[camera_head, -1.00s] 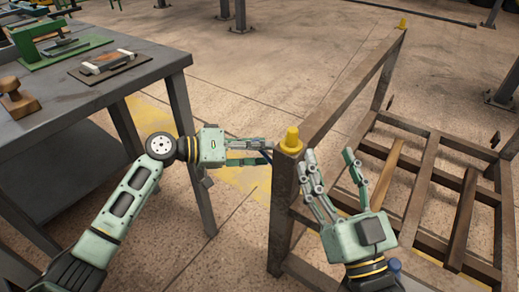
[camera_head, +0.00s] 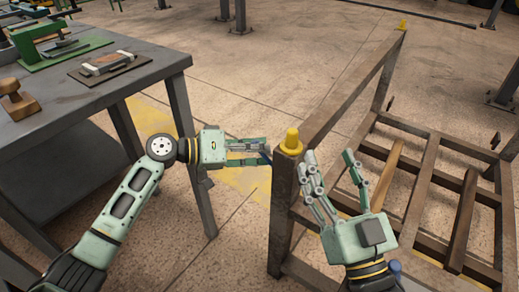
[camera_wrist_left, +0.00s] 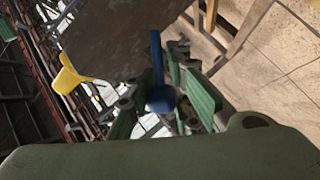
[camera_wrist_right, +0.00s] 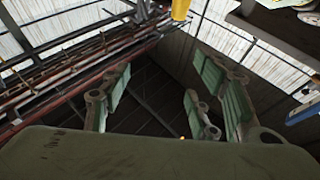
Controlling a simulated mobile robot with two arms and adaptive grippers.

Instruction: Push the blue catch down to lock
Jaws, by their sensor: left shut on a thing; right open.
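The blue catch (camera_wrist_left: 157,65) shows in the left wrist view as a blue bar with a rounded blue end, beside the brown rack post (camera_wrist_left: 125,40). My left gripper (camera_head: 266,153) is at the left side of the rack's near corner post. It also shows in the left wrist view (camera_wrist_left: 160,100), with its fingers shut on the catch. In the head view the catch is mostly hidden by the fingers and the post. My right gripper (camera_head: 330,165) is open and empty, fingers up, just right of that post. It also shows in the right wrist view (camera_wrist_right: 155,100).
A yellow cap (camera_head: 290,141) tops the near post of the brown rack (camera_head: 345,88). Slats cross the rack's floor at the right. A grey workbench (camera_head: 110,92) with a green tool (camera_head: 62,50) and a wooden block stands at the left. Open floor lies behind.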

